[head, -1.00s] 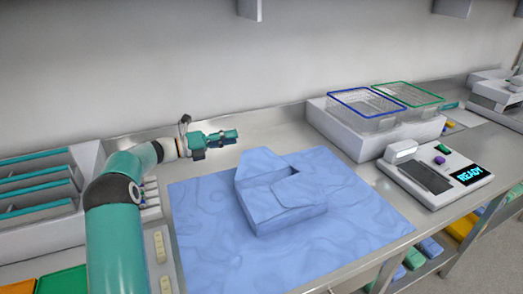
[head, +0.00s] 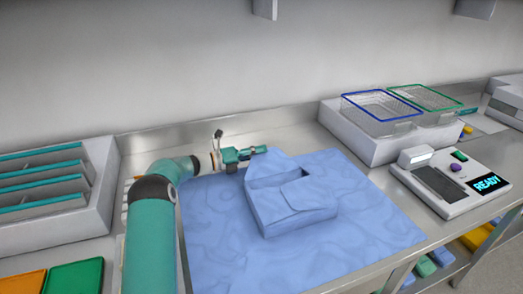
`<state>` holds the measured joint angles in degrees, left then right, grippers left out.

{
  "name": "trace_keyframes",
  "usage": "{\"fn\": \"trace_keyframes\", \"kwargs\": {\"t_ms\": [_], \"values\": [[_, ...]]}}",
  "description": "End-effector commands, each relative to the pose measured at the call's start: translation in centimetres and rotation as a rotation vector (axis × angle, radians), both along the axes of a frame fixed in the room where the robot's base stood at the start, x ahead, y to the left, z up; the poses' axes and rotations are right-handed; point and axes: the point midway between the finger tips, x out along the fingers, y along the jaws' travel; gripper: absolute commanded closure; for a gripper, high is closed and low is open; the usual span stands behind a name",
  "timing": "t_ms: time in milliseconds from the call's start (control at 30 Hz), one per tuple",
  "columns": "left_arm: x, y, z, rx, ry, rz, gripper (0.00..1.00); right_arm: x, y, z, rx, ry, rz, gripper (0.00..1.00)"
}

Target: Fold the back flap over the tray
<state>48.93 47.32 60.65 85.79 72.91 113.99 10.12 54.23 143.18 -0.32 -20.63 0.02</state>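A box-shaped tray (head: 280,219) wrapped in blue cloth sits on a blue wrap sheet (head: 215,255) on the steel bench. A front flap (head: 304,195) lies over part of its top. A narrow opening shows along the back of the top. The pointed back flap (head: 268,165) stands out behind that opening and is not over the tray. My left gripper (head: 262,150) is at the flap's upper left edge, its tip close to or touching the cloth; I cannot tell which. Its fingers are seen side-on and their gap is unclear. My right gripper is out of view.
A grey rack with teal dividers (head: 45,185) stands at the left, with orange and green bins (head: 75,278) below it. Blue-rimmed (head: 380,108) and green-rimmed (head: 425,97) wire baskets stand at the back right. A device reading READY (head: 455,185) is at the right.

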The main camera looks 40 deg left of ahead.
Motion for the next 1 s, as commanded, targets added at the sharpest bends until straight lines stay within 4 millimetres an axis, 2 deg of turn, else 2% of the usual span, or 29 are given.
{"fn": "trace_keyframes", "kwargs": {"t_ms": [167, 433, 467, 600, 633, 1000], "values": [[1.09, -0.55, 0.07, 0.001, 0.0, 0.0, 0.72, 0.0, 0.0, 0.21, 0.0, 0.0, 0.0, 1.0], [1.19, -0.57, 0.03, 0.001, 0.0, 0.001, 0.72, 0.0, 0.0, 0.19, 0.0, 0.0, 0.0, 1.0], [1.19, -0.58, 0.04, 0.001, 0.0, 0.001, 0.73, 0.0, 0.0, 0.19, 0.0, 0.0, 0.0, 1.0], [1.17, -0.57, 0.06, 0.001, 0.0, 0.001, 0.97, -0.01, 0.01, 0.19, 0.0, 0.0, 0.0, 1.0], [1.16, -0.56, 0.06, 0.001, 0.0, 0.001, 1.0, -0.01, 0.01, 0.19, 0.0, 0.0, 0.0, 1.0], [1.31, -0.25, -0.1, 0.003, -0.001, 0.001, 1.0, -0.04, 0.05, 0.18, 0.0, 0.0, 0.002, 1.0]]}}
